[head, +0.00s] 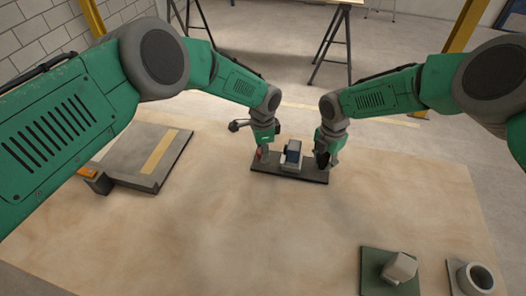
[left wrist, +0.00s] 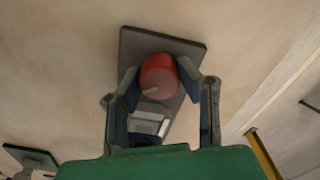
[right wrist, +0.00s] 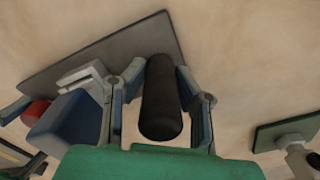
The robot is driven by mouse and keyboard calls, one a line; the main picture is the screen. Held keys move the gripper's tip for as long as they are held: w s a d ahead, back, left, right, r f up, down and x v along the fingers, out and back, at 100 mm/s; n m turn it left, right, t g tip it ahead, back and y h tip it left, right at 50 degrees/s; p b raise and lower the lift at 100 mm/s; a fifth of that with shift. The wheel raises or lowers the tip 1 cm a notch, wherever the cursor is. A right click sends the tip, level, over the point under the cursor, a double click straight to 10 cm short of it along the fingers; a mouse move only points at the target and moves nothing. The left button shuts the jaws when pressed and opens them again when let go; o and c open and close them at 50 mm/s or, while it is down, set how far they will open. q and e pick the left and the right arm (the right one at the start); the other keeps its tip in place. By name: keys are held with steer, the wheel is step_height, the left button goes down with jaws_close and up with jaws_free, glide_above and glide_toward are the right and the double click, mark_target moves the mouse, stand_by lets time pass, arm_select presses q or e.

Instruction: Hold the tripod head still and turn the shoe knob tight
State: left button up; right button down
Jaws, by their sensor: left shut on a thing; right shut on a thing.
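The tripod head (head: 292,155), a blue block with a light grey top, stands on a dark base plate (head: 290,176) in the middle of the table. A red knob (left wrist: 158,76) with a pale mark is at its left side. My left gripper (head: 262,154) comes from above with its fingers on either side of the red knob, shut on it. My right gripper (head: 325,160) is shut on an upright black cylinder (right wrist: 160,98), the handle, at the plate's right end. The blue block (right wrist: 68,125) and red knob (right wrist: 37,112) also show in the right wrist view.
A grey slab (head: 140,155) with a yellow strip lies at the table's left. A green plate with a pale block (head: 400,268) and a grey cup-like ring (head: 476,278) stand at front right. The table in front of the base plate is clear.

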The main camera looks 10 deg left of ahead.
arm_select(q)
steer(key=shift+w+a+m, duration=0.1)
steer(key=shift+m, duration=0.5)
arm_select(e)
steer(key=shift+d, duration=0.15)
arm_select(q)
steer(key=o, duration=1.1)
steer(key=shift+o, duration=0.2)
step_height(320, 180, up, 12)
arm_select(e)
steer(key=c, duration=1.2)
jaws_free()
